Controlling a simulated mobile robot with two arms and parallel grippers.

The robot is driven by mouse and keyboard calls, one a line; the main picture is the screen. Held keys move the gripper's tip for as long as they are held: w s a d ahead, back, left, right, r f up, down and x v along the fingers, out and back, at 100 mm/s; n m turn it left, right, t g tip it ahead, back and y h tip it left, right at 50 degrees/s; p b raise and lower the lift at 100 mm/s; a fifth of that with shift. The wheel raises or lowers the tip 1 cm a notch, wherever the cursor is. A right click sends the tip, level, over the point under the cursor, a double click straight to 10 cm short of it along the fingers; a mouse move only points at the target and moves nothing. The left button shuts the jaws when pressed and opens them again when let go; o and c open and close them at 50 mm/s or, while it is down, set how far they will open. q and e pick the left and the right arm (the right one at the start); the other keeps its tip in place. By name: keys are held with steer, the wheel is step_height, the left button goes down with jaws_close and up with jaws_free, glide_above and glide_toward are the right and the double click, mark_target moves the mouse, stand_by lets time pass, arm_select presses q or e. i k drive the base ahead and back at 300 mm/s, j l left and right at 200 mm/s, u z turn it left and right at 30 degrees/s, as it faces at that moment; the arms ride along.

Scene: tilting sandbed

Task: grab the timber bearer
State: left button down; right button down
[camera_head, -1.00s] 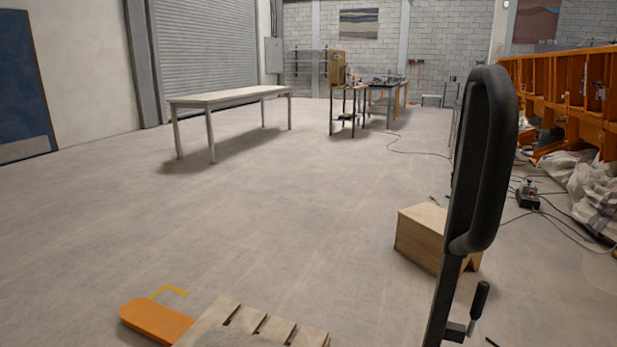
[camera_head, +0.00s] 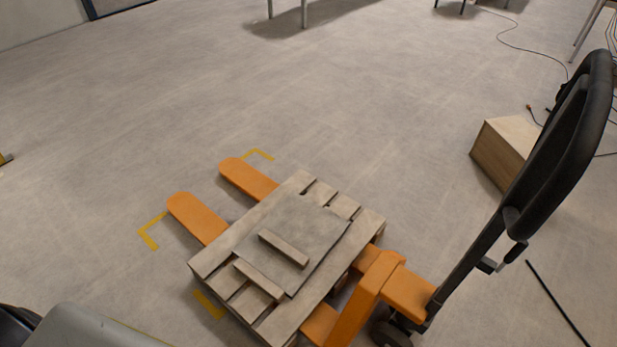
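Two short timber bars that look like bearers lie on a pallet (camera_head: 362,232). One bar (camera_head: 284,248) lies on a flat grey slab (camera_head: 310,222) on top of the pallet. The other bar (camera_head: 258,280) lies roughly parallel to it, at the slab's near left edge. I cannot tell which bar is the timber bearer. Neither of my grippers shows. A grey rounded part at the bottom left corner may be mine.
The pallet sits over the orange forks (camera_head: 198,218) of a pallet jack, whose black handle (camera_head: 560,150) rises at the right. Yellow corner marks (camera_head: 150,232) are on the floor. A wooden box (camera_head: 506,150) stands at right. Floor behind and left is clear.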

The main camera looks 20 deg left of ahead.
mark_target(287, 251)
steer(key=j, duration=0.45)
steer(key=k+j+z, duration=0.1)
steer(key=j, duration=0.3)
steer(key=k+j, duration=0.1)
steer(key=j, duration=0.35)
steer(key=k+j+z, duration=0.15)
steer(key=j, duration=0.7)
